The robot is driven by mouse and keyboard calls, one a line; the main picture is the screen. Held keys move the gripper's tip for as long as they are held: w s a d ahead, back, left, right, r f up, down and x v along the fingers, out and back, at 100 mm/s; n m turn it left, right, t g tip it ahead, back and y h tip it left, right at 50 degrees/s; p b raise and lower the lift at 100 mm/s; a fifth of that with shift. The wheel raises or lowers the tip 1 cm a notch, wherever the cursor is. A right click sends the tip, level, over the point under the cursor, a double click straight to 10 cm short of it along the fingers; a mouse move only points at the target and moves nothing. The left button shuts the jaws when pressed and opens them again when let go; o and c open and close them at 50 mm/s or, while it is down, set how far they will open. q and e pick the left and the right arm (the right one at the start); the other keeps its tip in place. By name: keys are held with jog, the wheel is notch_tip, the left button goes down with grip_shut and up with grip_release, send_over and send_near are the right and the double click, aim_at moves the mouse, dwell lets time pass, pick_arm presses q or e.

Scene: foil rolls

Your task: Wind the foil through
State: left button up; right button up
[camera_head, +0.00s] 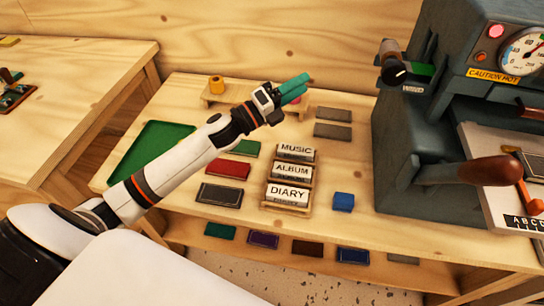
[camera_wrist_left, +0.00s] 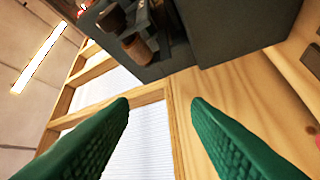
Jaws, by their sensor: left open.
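A gold foil roll (camera_head: 216,85) stands on a low wooden rack (camera_head: 240,98) at the back of the table. A pinkish roll (camera_head: 296,99) shows partly behind my left gripper (camera_head: 306,84), which hides much of it. The green fingers of my left gripper are apart and empty, pointing right over the rack's right end. In the left wrist view the gap between the fingers (camera_wrist_left: 160,100) holds nothing. The dark grey press (camera_head: 420,140) stands at the right, with a gauge, a brown-handled lever (camera_head: 490,171) and a dark roller-like part (camera_head: 393,66). My right gripper is out of view.
Wooden blocks marked MUSIC, ALBUM and DIARY (camera_head: 288,193) stand mid-table. More books lie on the lower shelf. A sign on the press reads CAUTION HOT (camera_head: 494,75).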

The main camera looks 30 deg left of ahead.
pick_arm(q)
jog(key=s+f+n+g+y, duration=0.2)
jog(key=s+f+n+y, duration=0.2)
jog(key=f+n, duration=0.3)
jog(key=s+f+n+g+y, duration=0.2)
jog(key=s+f+n+y, duration=0.3)
jog(key=n, duration=0.6)
notch_tip(320, 180, down, 3)
jog(key=shift+s+a+r+y, duration=0.1)
jog(key=shift+s+a+y, duration=0.3)
jog(key=shift+y, duration=0.7)
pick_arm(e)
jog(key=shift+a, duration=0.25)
pick_arm(q)
jog(key=shift+w, duration=0.15)
